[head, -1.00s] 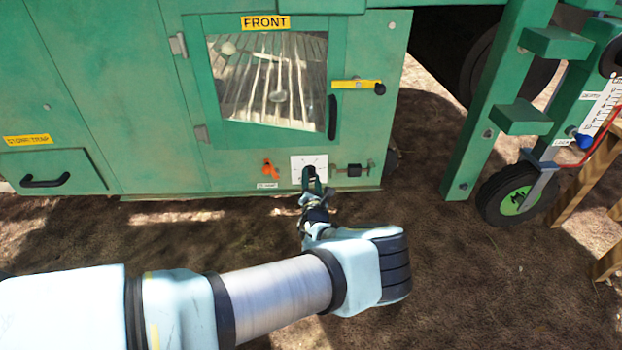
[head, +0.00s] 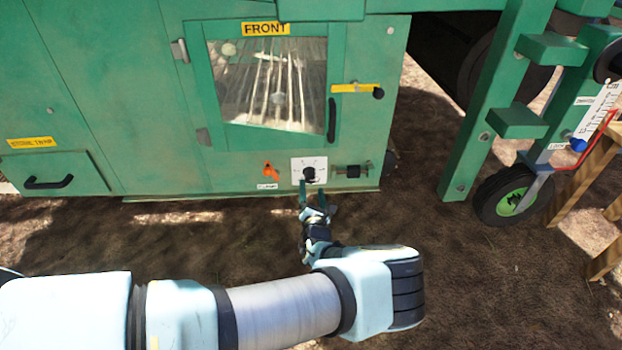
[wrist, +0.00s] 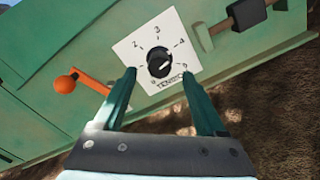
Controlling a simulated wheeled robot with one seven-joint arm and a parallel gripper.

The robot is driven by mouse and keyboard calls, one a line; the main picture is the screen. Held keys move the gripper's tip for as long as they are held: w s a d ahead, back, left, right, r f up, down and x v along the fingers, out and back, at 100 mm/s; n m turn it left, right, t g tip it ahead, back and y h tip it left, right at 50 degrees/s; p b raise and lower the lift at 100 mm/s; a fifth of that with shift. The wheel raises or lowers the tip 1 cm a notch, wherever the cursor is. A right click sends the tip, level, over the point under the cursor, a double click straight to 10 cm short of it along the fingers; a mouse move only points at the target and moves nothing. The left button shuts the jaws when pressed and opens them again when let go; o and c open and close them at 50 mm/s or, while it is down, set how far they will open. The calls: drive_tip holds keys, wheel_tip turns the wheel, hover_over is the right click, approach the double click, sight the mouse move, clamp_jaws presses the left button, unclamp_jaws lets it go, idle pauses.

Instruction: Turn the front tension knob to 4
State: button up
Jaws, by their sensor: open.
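The front tension knob (head: 309,174) is a round black dial on a white square plate (head: 322,163), low on the green panel under the FRONT window. In the wrist view the knob (wrist: 159,64) sits amid printed numbers, with TENSION lettered below. A short pale mark on the knob seems to point to the right, roughly between the 4 and the number below it; the exact reading is unclear. My gripper (head: 316,192) is just in front of and below the knob. Its green fingers are spread and empty, one toward each side of the plate in the wrist view (wrist: 160,78).
An orange lever (head: 270,170) is left of the plate, and a dark cylindrical part on a rod (head: 352,171) is right of it. A yellow window latch (head: 355,88) is above. Open ground lies below; a wheel (head: 510,194) stands at right.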

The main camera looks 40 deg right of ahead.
drive_tip(key=p+v, duration=0.1)
drive_tip(key=v, duration=0.4)
drive_tip(key=shift+s+a, duration=0.2)
idle(0.4)
